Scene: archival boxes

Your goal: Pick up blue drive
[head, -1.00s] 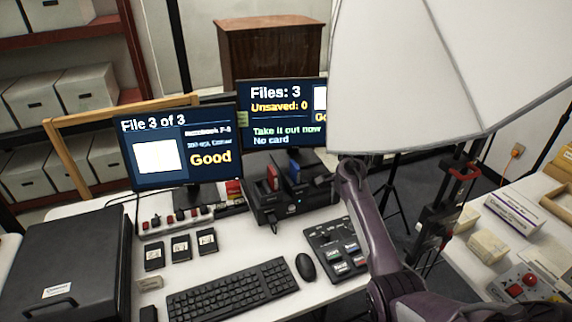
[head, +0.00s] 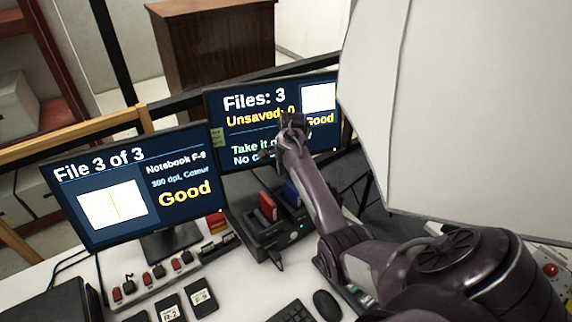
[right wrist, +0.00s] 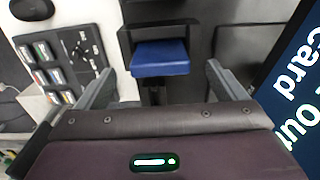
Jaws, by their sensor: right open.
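The blue drive (head: 292,193) stands in the black dock (head: 264,240) beside a red drive (head: 268,206). In the right wrist view, the blue drive (right wrist: 160,60) is seen from above in its black slot. My right gripper (head: 291,124) is raised above the dock in the head view, in front of the right monitor. In the right wrist view, my right gripper (right wrist: 159,72) is open, with one finger on each side of the drive and visible gaps. Nothing is held. My arm covers the dock's right side in the head view. My left gripper is not in view.
The left monitor (head: 130,190) and right monitor (head: 270,125) stand behind and beside the dock. A large white panel (head: 460,110) fills the right. A mouse (head: 327,305), keyboard (head: 291,313) and small labelled cards (head: 172,308) lie in front.

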